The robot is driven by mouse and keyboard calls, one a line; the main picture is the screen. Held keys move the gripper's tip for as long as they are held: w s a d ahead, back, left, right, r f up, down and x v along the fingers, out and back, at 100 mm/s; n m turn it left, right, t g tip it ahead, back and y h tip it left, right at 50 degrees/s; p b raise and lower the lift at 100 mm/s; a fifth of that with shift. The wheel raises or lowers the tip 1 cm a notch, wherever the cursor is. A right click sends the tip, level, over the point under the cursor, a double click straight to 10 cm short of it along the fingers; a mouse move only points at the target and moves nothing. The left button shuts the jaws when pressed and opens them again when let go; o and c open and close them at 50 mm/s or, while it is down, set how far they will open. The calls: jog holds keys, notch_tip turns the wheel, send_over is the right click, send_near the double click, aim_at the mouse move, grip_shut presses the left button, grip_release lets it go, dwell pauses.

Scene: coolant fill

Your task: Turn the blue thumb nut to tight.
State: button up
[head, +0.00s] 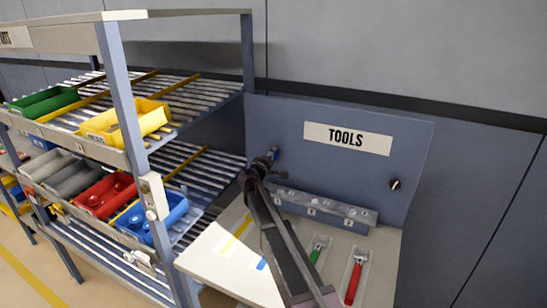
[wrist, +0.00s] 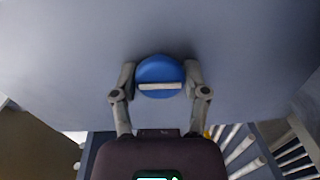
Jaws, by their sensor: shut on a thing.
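The blue thumb nut (wrist: 158,70) is a round blue knob with a pale bar across its face, on the grey-blue back panel (wrist: 235,50). In the wrist view the bar lies nearly level, very slightly tilted. My gripper (wrist: 159,82) has one finger on each side of the nut and is shut on it. In the head view my gripper (head: 262,163) reaches the panel left of the TOOLS sign, and only a small bit of the blue nut (head: 275,154) shows past it.
Below the panel stands a bench (head: 230,262) with a grey rail (head: 325,208), a green-handled tool (head: 318,249) and a red-handled tool (head: 353,278). A black knob (head: 395,184) is on the panel's right. A roller rack with a blue bin (head: 150,217) and other coloured bins stands close on the left.

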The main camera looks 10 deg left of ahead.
jog(key=shift+m, duration=0.6)
jog(key=o, duration=1.1)
jog(key=shift+d, duration=0.1)
jog(key=shift+o, duration=0.2)
jog(key=shift+s, duration=0.15)
jog(key=v, duration=1.1)
jog(key=shift+s+a, duration=0.2)
jog(key=shift+s, duration=0.1)
jog(key=shift+s, duration=0.15)
